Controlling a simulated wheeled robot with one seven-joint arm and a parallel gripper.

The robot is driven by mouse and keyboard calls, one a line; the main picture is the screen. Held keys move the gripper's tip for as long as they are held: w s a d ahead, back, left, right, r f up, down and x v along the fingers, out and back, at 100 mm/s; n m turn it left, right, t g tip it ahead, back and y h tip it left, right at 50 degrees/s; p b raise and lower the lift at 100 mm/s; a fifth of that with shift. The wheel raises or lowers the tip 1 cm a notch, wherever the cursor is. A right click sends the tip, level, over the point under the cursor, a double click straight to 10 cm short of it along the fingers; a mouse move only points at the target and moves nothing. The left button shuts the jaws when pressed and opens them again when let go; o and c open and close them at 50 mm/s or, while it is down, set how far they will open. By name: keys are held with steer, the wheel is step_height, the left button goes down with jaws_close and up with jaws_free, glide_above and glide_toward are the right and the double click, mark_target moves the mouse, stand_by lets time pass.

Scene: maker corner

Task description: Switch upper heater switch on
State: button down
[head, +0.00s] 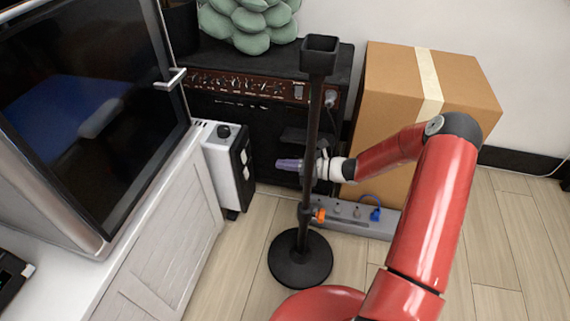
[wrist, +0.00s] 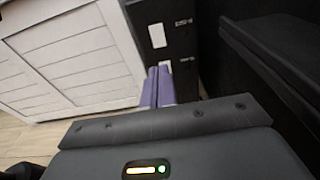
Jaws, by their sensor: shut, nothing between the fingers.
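The heater (head: 218,175) is a slim white box with a black end panel and a dark knob on top, standing on the floor beside the white cabinet. Its black panel carries two pale rocker switches. The upper heater switch (head: 243,156) shows in the head view and in the wrist view (wrist: 157,36). The lower switch (head: 246,173) is partly behind my fingertips in the wrist view. My gripper (head: 279,164) has purple fingers, shut and empty, pointing at the panel. In the head view they are right of the heater with a gap. I cannot tell the switch positions.
A black stand (head: 300,258) with a thin pole rises in front of my wrist. A black amplifier (head: 270,130) is behind, a cardboard box (head: 400,90) and grey power strip (head: 345,217) to the right. The white cabinet (head: 170,240) bounds the left.

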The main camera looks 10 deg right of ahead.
mark_target(244, 157)
steer(key=b+x, duration=0.1)
steer(key=x, duration=0.9)
